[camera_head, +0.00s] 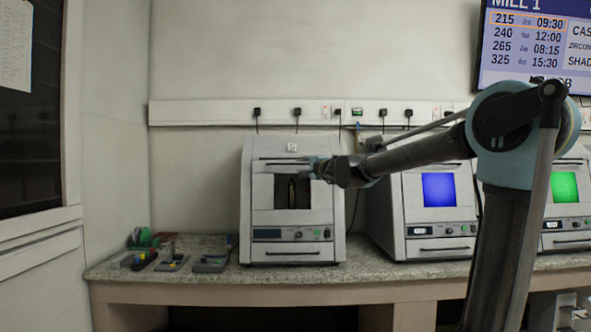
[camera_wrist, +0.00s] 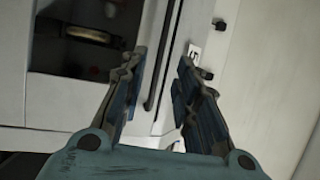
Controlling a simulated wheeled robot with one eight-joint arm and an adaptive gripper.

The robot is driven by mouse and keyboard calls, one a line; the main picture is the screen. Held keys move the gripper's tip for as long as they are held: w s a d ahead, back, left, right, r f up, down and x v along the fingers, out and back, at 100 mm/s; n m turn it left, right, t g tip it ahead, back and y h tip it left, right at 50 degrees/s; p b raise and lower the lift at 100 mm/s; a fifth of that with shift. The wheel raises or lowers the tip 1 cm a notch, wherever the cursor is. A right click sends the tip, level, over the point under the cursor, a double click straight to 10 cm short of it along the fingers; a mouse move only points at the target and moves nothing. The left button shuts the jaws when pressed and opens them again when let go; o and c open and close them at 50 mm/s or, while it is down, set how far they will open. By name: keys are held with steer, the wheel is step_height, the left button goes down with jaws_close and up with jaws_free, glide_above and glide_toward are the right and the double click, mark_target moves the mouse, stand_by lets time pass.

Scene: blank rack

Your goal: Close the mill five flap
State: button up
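Mill five (camera_head: 257,215) is the white machine at the left of the row on the bench. The wrist view shows a "5" label (camera_wrist: 194,48) on it. Its front window (camera_head: 292,190) is dark, with a metallic part visible inside; it also shows at the wrist view's upper left (camera_wrist: 75,88). A long dark handle bar (camera_wrist: 163,50) runs beside the window, between my fingers in that picture. My gripper (camera_wrist: 161,62) is open and empty, its fingers spread. In the head view my gripper (camera_head: 316,168) is in front of the mill's upper right. I cannot tell whether it touches the flap.
A mill with a blue window (camera_head: 438,190) stands to the right, and one with a green window (camera_head: 564,187) is farther right. Small tools and coloured items (camera_head: 145,255) lie on the granite bench at left. A wall screen (camera_head: 535,50) hangs above.

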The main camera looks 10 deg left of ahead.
steer(key=x, duration=0.9)
steer(key=shift+s+d, duration=0.1)
jaws_close()
